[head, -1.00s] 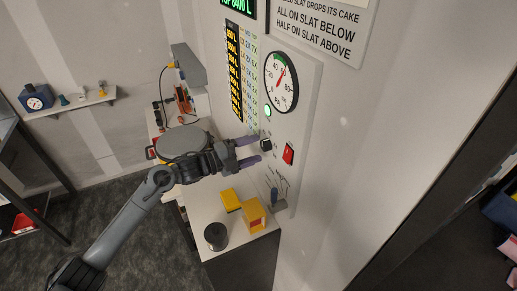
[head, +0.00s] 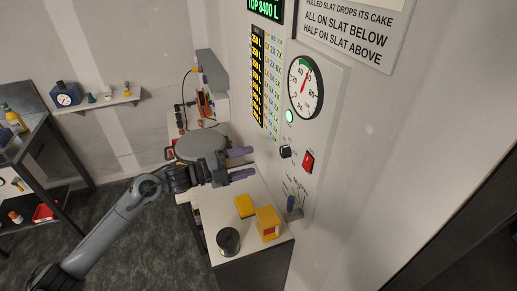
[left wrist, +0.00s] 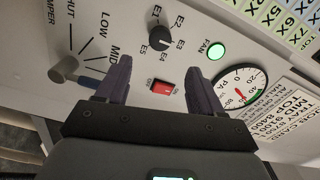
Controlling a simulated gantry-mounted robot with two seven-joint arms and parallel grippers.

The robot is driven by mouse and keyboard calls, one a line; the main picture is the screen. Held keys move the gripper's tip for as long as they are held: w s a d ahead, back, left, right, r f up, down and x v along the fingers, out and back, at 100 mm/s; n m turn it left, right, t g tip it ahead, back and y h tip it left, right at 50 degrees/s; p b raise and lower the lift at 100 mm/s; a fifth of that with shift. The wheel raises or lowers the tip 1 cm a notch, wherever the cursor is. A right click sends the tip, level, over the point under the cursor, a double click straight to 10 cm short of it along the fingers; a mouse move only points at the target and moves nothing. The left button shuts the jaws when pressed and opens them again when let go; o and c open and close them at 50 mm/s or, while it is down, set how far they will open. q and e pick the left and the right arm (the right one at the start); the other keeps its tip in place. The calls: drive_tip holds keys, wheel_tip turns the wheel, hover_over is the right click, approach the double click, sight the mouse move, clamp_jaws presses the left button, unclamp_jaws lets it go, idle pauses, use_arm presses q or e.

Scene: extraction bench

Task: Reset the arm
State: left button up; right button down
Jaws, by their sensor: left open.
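My left gripper (head: 240,164) is open and empty in the head view, its two purple fingers pointing at the wall panel. It stands apart from the black selector knob (head: 285,152), a little to its left. In the left wrist view the open fingers (left wrist: 158,82) frame the panel, with the knob (left wrist: 160,38) marked E1 to E5 and the red rocker switch (left wrist: 166,87) showing between them. No object is between the fingers. My right gripper is not in view.
The panel carries a round gauge (head: 305,88), a lit green lamp (head: 289,116) and a damper lever (head: 291,203). Below, the white bench (head: 213,212) holds a yellow box (head: 267,224), a yellow block (head: 245,205) and a dark cylinder (head: 228,240). A shelf (head: 105,102) hangs on the far wall.

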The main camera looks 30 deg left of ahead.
use_arm(q)
drive_tip(key=s+d+f+n+g, duration=0.1)
drive_tip(key=s+d+f, duration=0.2)
drive_tip(key=f, duration=0.4)
drive_tip(key=s+d+f+n, duration=0.1)
drive_tip(key=s+d+f, duration=0.25)
drive_tip(key=f, duration=0.35)
drive_tip(key=s+d+f+n+y, duration=0.3)
drive_tip(key=s+d+f+n, duration=0.15)
drive_tip(key=s, duration=0.35)
drive_tip(key=s+d+f+n+y, duration=0.35)
drive_tip(key=s+f+n, duration=0.25)
drive_tip(key=s, duration=0.2)
drive_tip(key=s+a+n+g+y, duration=0.3)
drive_tip(key=s+a+n+g, duration=0.15)
drive_tip(key=s, duration=0.25)
drive_tip(key=s+a+n+g+y, duration=0.3)
drive_tip(key=s+a+n+g, duration=0.1)
drive_tip(key=s+n, duration=0.25)
wheel_tip(320, 180, up, 17)
drive_tip(key=p, duration=1.7)
drive_tip(key=shift+s+r+m, duration=0.15)
drive_tip(key=shift+s+m, duration=0.05)
drive_tip(key=shift+m, duration=0.25)
drive_tip(key=shift+d, duration=0.1)
